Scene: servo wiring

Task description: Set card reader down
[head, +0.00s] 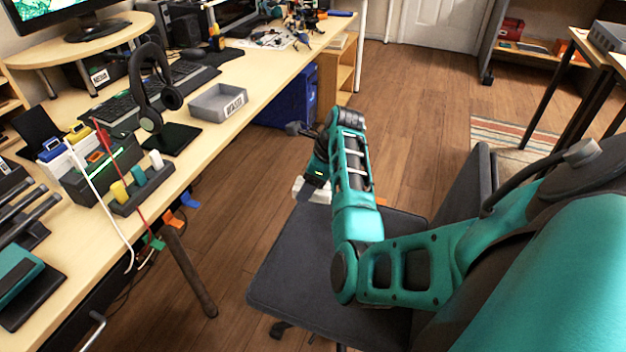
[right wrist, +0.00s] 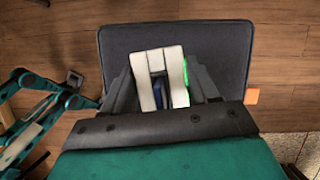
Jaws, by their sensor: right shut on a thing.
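My right gripper (head: 314,182) is shut on a white block-like thing (head: 308,191), likely the card reader, at the far left corner of the chair seat. In the right wrist view, the white thing (right wrist: 150,62) sits between the dark fingers (right wrist: 162,88), over the dark seat. A blue part and a lit green strip show in it. Gripper and forearm hide much of it, and I cannot tell whether it touches the seat.
The dark chair seat (head: 300,270) stands beside the desk (head: 205,165). On the desk are a grey labelled tray (head: 218,104), a headset (head: 150,120) on a stand with a black base, and a connector holder (head: 145,192). Bare desk shows around the tray. Cables hang off the edge.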

